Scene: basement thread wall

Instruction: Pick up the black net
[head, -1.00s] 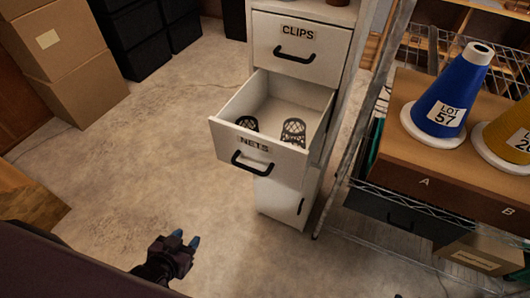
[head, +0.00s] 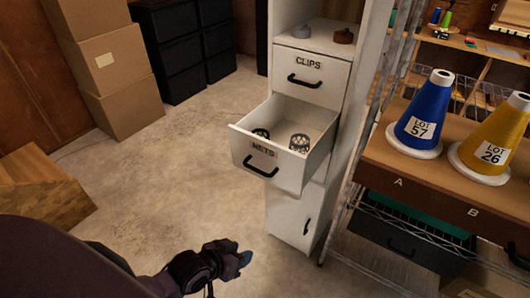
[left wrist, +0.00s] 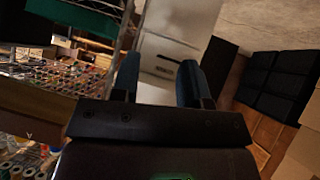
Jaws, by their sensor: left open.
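The drawer labelled NETS (head: 262,167) is pulled open in the white cabinet in the head view. Two dark mesh nets sit inside it: a left net (head: 261,134), partly hidden by the drawer front, and a right net (head: 299,143). Their exact shades are hard to tell apart. My left gripper (head: 243,259) is below and in front of the drawer, apart from it, open and empty. In the left wrist view its two blue fingers (left wrist: 158,80) stand apart, with the white cabinet (left wrist: 180,28) beyond them. My right gripper is not in view.
A shut CLIPS drawer (head: 311,77) is above the open one. A wire shelf with a blue cone (head: 420,120) and a yellow cone (head: 493,140) stands close on the right. Cardboard boxes (head: 105,60) and black bins (head: 182,45) are at back left. The floor between is clear.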

